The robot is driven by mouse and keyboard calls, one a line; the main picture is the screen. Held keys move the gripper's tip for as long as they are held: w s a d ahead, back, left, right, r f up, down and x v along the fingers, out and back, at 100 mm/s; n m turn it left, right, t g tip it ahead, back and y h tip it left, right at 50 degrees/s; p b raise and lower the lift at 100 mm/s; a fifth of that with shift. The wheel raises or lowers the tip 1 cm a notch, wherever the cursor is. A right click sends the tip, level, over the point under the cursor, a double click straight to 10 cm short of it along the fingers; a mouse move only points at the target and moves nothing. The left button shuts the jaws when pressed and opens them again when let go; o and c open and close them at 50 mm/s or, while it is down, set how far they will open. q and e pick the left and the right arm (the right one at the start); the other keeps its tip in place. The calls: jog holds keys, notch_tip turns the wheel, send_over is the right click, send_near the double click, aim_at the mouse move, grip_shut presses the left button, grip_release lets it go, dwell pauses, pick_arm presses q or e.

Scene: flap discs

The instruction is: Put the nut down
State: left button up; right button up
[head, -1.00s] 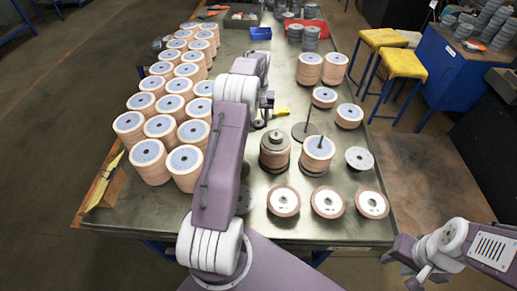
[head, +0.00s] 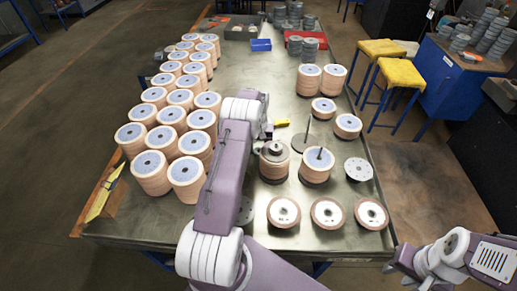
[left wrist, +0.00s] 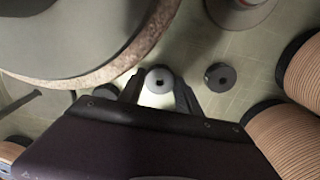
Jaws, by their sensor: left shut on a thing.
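In the left wrist view, my left gripper (left wrist: 158,92) is shut on a round grey nut (left wrist: 159,78) with a dark hole in its middle. The nut shows against the grey-green table top; whether it touches the table is unclear. A second, darker round nut (left wrist: 220,77) lies on the table to its right. In the head view, my left arm hides the held nut, and the left fingertips are not clear. My right gripper (head: 425,270) is at the lower right, beyond the table's edge and away from the nut; its fingers are too unclear to read.
A large disc (left wrist: 75,35) fills the wrist view's upper left. Disc stacks (left wrist: 298,125) stand at its right. In the head view, a stack with a grey top (head: 273,150), a stack on a spindle (head: 317,158) and an empty spindle (head: 307,126) stand right of my arm.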

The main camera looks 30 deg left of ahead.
pick_arm(q)
jog(key=o, duration=1.2)
notch_tip(320, 180, up, 12)
jog(key=b, duration=0.1)
jog(key=shift+d+r, duration=0.1)
